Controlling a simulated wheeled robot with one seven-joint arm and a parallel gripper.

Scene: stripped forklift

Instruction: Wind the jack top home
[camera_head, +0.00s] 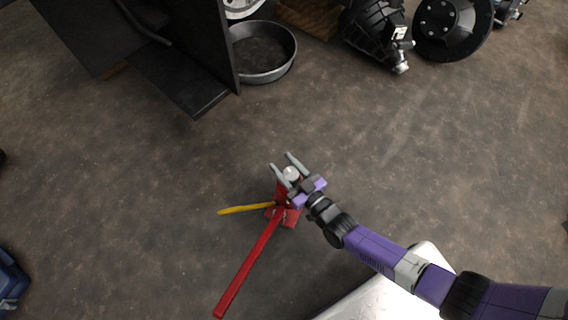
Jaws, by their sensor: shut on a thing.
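A red jack (283,215) stands on the floor near the middle of the head view. Its long red handle (248,265) runs down and to the left, and a shorter yellow bar (244,209) sticks out to the left. The jack top (291,174) is a pale round piece at the upper end of the jack. My gripper (283,164) is at the jack top, with its two grey fingers on either side of it and shut on it. My gripper and wrist hide part of the jack body.
A black forklift frame (190,80) stands at the upper left, with a round metal pan (284,70) beside it. Dark machine parts (375,32) and a black disc (452,27) lie at the top right. A blue object (10,280) is at the lower left. The floor around the jack is clear.

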